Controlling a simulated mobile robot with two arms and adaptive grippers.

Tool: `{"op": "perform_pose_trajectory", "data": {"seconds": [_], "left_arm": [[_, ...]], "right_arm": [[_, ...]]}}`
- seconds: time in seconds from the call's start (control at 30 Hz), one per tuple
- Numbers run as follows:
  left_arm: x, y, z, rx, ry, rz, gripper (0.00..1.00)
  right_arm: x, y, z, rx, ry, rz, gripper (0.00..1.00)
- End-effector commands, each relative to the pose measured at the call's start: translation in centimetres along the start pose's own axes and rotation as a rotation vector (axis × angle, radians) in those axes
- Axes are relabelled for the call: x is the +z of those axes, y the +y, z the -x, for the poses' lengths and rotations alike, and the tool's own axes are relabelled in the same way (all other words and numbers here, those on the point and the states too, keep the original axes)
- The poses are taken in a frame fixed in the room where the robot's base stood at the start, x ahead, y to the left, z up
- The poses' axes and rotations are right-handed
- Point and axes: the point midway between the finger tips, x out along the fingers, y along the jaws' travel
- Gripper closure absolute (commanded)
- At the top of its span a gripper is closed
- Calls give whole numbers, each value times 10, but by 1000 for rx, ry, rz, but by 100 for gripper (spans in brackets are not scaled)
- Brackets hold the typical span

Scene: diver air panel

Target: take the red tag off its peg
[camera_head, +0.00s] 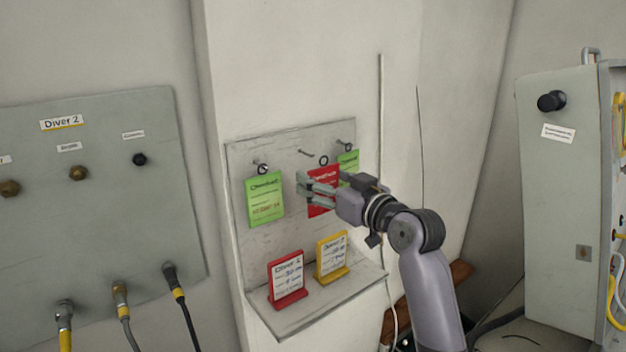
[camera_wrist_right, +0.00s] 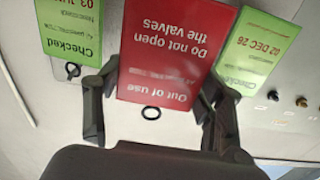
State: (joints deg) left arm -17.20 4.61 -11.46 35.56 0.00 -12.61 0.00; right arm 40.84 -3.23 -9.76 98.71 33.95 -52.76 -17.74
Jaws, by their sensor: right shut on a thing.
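The red tag (camera_head: 323,184) is in the middle of the small tag board, between two green tags. My right gripper (camera_head: 308,187) is shut on it from the front and hides part of it. In the right wrist view the red tag (camera_wrist_right: 168,45), upside down there, stands between the two fingers (camera_wrist_right: 158,88). Its black ring (camera_head: 323,160) also shows in the wrist view (camera_wrist_right: 151,113). In the head view the ring appears to the right of the middle peg (camera_head: 305,153) and apart from it. My left gripper is not in view.
Green tags hang close on the left (camera_head: 264,198) and right (camera_head: 348,161). Below, a shelf (camera_head: 312,312) carries a red card stand (camera_head: 288,280) and a yellow one (camera_head: 332,258). The Diver 2 panel (camera_head: 100,220) with hoses is left; a grey cabinet (camera_head: 560,200) is right.

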Motion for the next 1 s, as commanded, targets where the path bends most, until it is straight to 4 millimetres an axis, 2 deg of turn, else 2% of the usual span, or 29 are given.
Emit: {"op": "perform_pose_trajectory", "data": {"seconds": [0.3, 0.5, 0.7, 1.0], "left_arm": [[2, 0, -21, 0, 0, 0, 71], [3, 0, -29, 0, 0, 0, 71], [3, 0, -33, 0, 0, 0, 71], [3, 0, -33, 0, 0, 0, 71]], "right_arm": [[4, 0, 68, 2, 0, 4, 56], [3, 0, 104, 1, 0, 3, 56], [1, 0, 126, 1, 0, 1, 56], [0, -1, 133, -1, -1, -1, 56]]}}
